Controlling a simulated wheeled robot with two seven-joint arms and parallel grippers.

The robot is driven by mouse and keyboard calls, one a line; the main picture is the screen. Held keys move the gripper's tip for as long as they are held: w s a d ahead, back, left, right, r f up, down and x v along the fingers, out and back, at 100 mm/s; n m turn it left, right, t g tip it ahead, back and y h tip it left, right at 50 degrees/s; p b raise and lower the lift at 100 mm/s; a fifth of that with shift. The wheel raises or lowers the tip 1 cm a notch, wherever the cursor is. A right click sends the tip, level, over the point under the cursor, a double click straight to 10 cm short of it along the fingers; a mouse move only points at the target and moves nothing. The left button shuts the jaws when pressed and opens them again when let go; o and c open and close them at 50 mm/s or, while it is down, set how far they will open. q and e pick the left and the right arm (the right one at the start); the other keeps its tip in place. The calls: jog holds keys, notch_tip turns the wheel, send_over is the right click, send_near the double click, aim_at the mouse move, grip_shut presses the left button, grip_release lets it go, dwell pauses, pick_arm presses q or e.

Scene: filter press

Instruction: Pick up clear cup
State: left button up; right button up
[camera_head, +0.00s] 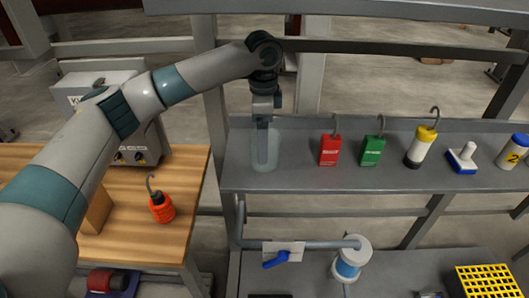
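A clear cup (265,158) stands upright on the grey shelf (300,178), near its left end. It is see-through and faint against the shelf. My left gripper (263,140) points straight down at the cup. Its narrow fingers overlap the cup in the picture. I cannot tell whether they are inside it, around it or pressed on it. The gap between the fingers is not clear. My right gripper is not in view.
Right of the cup on the shelf stand a red hooked block (330,151), a green one (372,151), a yellow-and-white one (421,147) and a blue-and-white handled item (462,158). Below are a pipe with a blue valve handle (277,259) and a wooden table (180,220).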

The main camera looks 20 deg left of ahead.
pick_arm(q)
jog(key=f, duration=0.1)
jog(key=f+p, duration=0.1)
jog(key=f, duration=0.1)
jog(key=shift+w+d, duration=0.1)
jog(key=shift+w, duration=0.1)
jog(key=shift+f+p, duration=0.35)
jog(key=shift+f, duration=0.45)
jog(key=c, duration=1.2)
jog(key=shift+r, duration=0.1)
